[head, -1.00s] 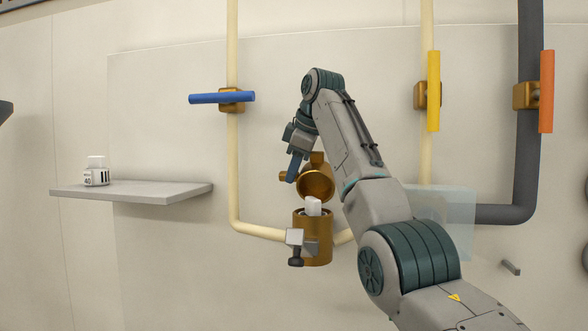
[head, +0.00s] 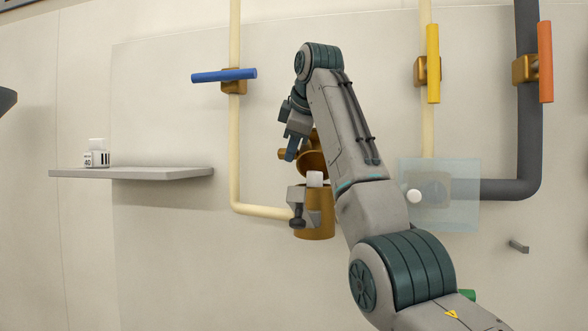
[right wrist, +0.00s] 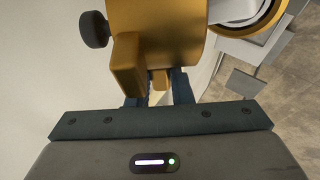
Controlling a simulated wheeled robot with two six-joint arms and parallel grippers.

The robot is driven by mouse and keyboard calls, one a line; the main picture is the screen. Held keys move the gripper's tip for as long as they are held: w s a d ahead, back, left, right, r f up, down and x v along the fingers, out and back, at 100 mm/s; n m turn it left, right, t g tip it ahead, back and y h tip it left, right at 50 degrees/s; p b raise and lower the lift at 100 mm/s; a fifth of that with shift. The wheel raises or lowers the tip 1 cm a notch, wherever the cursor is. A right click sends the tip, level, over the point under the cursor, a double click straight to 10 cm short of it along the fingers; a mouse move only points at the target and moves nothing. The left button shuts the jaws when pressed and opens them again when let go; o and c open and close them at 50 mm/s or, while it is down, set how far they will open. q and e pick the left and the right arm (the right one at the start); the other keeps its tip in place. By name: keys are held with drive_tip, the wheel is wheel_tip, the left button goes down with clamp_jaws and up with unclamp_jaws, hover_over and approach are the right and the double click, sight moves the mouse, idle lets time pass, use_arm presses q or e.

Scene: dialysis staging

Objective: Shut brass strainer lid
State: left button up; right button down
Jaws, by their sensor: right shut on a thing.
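The brass strainer (head: 316,222) is mounted on the cream pipe at the middle of the head view. Its round brass lid (head: 311,162) stands open, tilted up behind the mouth, and my arm partly covers it. A white block (head: 315,179) shows at the mouth. A grey clamp with a dark knob (head: 297,215) is on the strainer's front left. My right gripper (head: 291,150) is at the lid's left side. In the right wrist view, the gripper (right wrist: 158,92) is shut on a brass part of the lid, between its fingers. My left gripper is not in view.
A shelf with a small white container (head: 97,155) is at left. Blue (head: 224,75), yellow (head: 433,64) and orange (head: 545,62) valve handles sit on pipes. A translucent panel (head: 455,210) is right of my arm. A small hook (head: 519,246) sticks out at lower right.

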drive_tip(key=t+b, duration=0.1)
drive_tip(key=b, duration=0.1)
drive_tip(key=s+f+t+b, duration=0.1)
drive_tip(key=b, duration=0.2)
drive_tip(key=s+t+b, duration=0.1)
drive_tip(key=b, duration=0.1)
drive_tip(key=shift+s+a+f+n+h, duration=0.15)
drive_tip(key=shift+a+f+n+h, duration=0.15)
drive_tip(key=shift+a+n, duration=0.1)
drive_tip(key=shift+r, duration=0.1)
drive_tip(key=c, duration=1.3)
unclamp_jaws()
